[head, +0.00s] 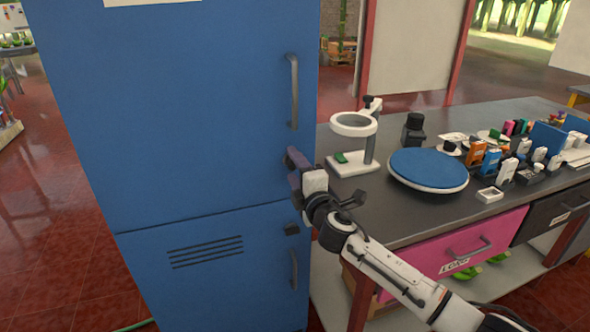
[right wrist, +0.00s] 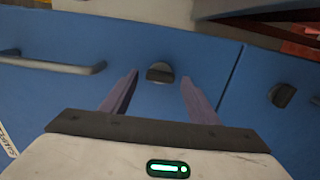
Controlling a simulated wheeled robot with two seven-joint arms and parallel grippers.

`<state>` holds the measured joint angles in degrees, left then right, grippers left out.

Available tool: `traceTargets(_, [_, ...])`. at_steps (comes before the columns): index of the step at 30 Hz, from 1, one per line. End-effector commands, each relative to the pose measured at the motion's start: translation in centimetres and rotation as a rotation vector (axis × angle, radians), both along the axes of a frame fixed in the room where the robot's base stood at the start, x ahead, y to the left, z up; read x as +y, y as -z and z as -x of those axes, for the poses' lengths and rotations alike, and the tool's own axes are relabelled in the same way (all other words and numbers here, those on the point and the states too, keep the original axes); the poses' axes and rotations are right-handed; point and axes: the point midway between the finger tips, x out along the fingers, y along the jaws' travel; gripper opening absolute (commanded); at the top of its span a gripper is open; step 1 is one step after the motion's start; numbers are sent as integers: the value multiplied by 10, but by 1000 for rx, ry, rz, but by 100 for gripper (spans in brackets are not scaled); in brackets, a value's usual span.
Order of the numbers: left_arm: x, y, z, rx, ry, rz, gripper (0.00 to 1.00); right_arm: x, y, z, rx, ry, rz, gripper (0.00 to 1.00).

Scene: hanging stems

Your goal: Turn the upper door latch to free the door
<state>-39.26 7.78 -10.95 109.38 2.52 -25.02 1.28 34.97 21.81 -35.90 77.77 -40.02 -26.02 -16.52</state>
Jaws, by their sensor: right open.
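The blue cabinet's upper door (head: 190,130) is shut in the head view. Its upper latch (right wrist: 160,73) is a small dark knob in the right wrist view, its bar lying roughly across the picture. In the head view the right gripper hides this latch. My right gripper (head: 294,168) is at the right edge of the upper door. Its purple fingers are open, and in the right wrist view (right wrist: 160,79) they stand either side of the latch with a gap on both sides. It holds nothing. My left gripper is not in view.
The upper door has a grey bar handle (head: 293,92) above my gripper. The lower door has a second dark latch (head: 291,229) and its own handle (head: 294,269). A dark workbench (head: 385,220) with a blue round turntable (head: 428,168) and a white ring stand (head: 354,125) is close on the right.

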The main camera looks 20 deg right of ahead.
Motion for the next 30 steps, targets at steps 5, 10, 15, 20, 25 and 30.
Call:
traceTargets(5, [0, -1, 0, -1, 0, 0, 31, 0, 1, 9, 1, 0, -1, 55])
traceTargets(10, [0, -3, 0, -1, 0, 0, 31, -1, 2, 35, 2, -1, -1, 55])
traceTargets(15, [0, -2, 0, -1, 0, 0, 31, -3, 2, 67, 2, -1, 0, 55])
traceTargets(20, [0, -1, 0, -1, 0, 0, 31, -3, 2, 90, 1, -1, 1, 55])
traceTargets(25, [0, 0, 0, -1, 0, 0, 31, -4, 0, 101, 0, 0, 0, 55])
traceTargets(30, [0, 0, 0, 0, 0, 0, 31, -4, 0, 103, -1, 0, 0, 55])
